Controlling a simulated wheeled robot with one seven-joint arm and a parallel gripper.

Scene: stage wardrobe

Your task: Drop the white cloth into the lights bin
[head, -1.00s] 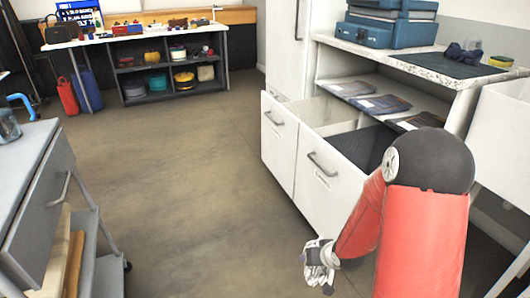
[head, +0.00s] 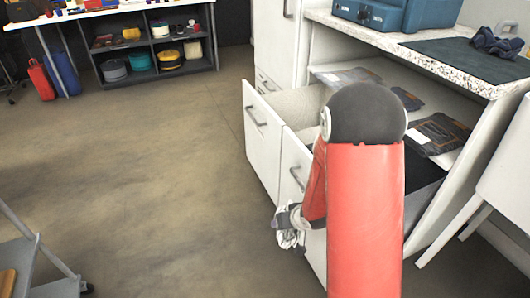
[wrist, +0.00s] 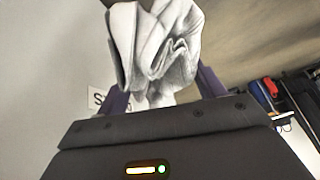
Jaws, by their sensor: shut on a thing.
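The white cloth (head: 291,239) hangs crumpled from my gripper (head: 287,218) in the head view, outside the bins, low beside the near bin's front. In the wrist view the cloth (wrist: 157,50) is bunched between the purple fingers of my gripper (wrist: 160,95), which is shut on it. Two white pull-out bins stand open in the cabinet: a far bin (head: 261,145) with a pale inside, and a near bin (head: 293,170) with a dark inside, partly hidden by my arm. A label starting with "S" (wrist: 98,99) shows in the wrist view. I cannot tell which is the lights bin.
The cabinet's speckled top (head: 412,49) holds blue cases (head: 398,14) and a dark mat (head: 475,60). Folded dark garments (head: 437,134) lie on the shelf below. A grey cart (head: 40,265) is at lower left. The floor (head: 150,170) between is clear.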

